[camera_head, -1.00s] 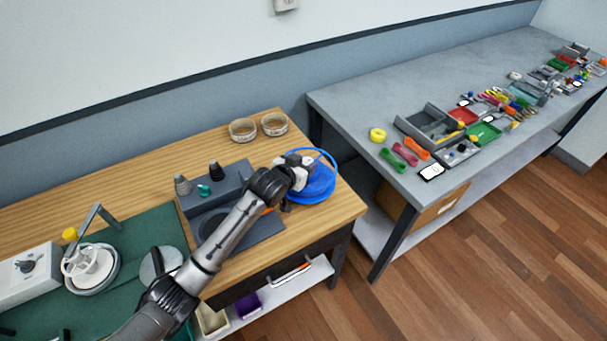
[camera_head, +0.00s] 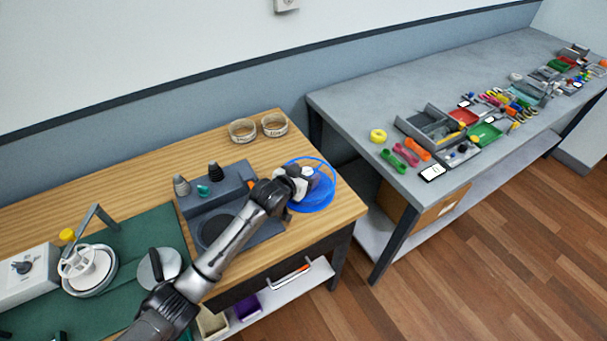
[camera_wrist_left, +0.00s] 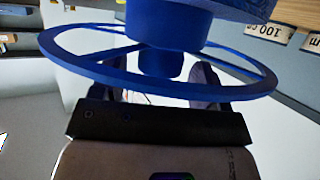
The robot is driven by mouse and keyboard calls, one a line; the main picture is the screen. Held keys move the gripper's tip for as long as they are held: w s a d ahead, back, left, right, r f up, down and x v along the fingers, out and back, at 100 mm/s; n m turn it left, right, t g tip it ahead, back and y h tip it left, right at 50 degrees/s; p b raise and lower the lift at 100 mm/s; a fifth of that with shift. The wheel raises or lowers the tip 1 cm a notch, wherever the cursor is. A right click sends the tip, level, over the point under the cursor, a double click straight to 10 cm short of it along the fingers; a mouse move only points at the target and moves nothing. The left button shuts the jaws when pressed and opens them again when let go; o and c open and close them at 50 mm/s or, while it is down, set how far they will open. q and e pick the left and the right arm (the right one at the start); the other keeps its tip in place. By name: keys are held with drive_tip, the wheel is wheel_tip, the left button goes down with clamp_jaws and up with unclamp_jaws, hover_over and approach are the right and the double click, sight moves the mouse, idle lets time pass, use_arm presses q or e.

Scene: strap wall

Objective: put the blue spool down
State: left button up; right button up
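The blue spool (camera_head: 314,200) is at the right end of the wooden bench. It seems low over the bench top or on it; its contact is hidden. My left gripper (camera_head: 304,177) is at the spool, its fingers partly hidden. In the left wrist view the spool's spoked flange (camera_wrist_left: 75,68) fills the upper part. Its central stub (camera_wrist_left: 160,62) shows between the two fingers of my left gripper (camera_wrist_left: 160,78). The fingers stand apart on either side of the stub; whether they touch it I cannot tell. My right gripper is not in view.
A grey fixture block (camera_head: 205,190) with small cones stands left of the spool. Two labelled rings (camera_head: 243,131) lie at the bench's back edge. A grey table (camera_head: 350,95) with several tools and trays stands to the right, across a gap.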

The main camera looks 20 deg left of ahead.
use_arm(q)
drive_tip(key=shift+r, duration=0.25)
drive_tip(key=shift+s+a+r, duration=0.1)
drive_tip(key=shift+s+r, duration=0.05)
drive_tip(key=shift+s, duration=0.2)
drive_tip(key=p+v, duration=0.2)
drive_tip(key=v, duration=0.9)
drive_tip(key=shift+s+r, duration=0.1)
